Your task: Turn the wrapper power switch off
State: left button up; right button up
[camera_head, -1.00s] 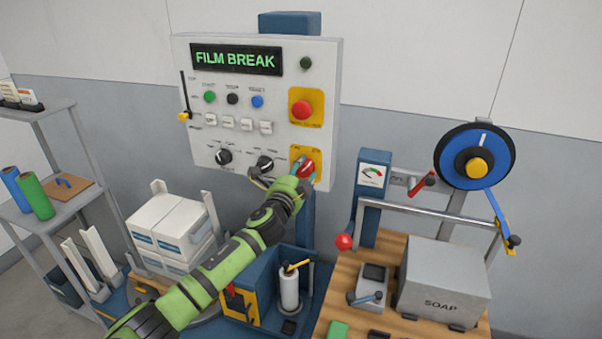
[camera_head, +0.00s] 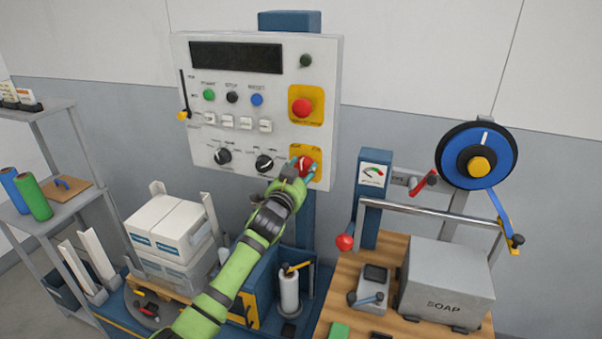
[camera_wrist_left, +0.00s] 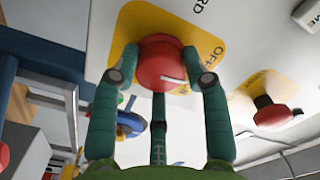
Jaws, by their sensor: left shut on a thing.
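The wrapper power switch is a red rotary knob (camera_head: 305,166) on a yellow plate (camera_head: 316,154) at the lower right of the white control panel (camera_head: 180,80). My left gripper (camera_head: 299,167) is shut on the red knob. In the left wrist view the fingers of my left gripper (camera_wrist_left: 162,78) sit on both sides of the red knob (camera_wrist_left: 160,62). A white line on the knob points toward the plate's "OFF" lettering. The panel display (camera_head: 236,57) is dark. My right gripper is not in view.
A red emergency button (camera_head: 301,107) sits on a yellow plate above the knob. Black dials (camera_head: 264,163) are left of it. A lever with a red ball (camera_head: 345,242) and a wooden bench with a grey soap box (camera_head: 446,280) stand at the lower right.

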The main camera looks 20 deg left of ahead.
pick_arm(q)
jog(key=n, duration=0.3)
jog(key=shift+r+n, duration=0.1)
jog(key=shift+n, duration=2.1)
jog(key=shift+r, duration=0.1)
jog(key=o, duration=1.2)
jog(key=shift+c, duration=0.2)
jog(key=shift+s+f, duration=0.25)
jog(key=shift+s, duration=0.25)
jog(key=s, duration=1.1)
jog(key=shift+a, duration=0.2)
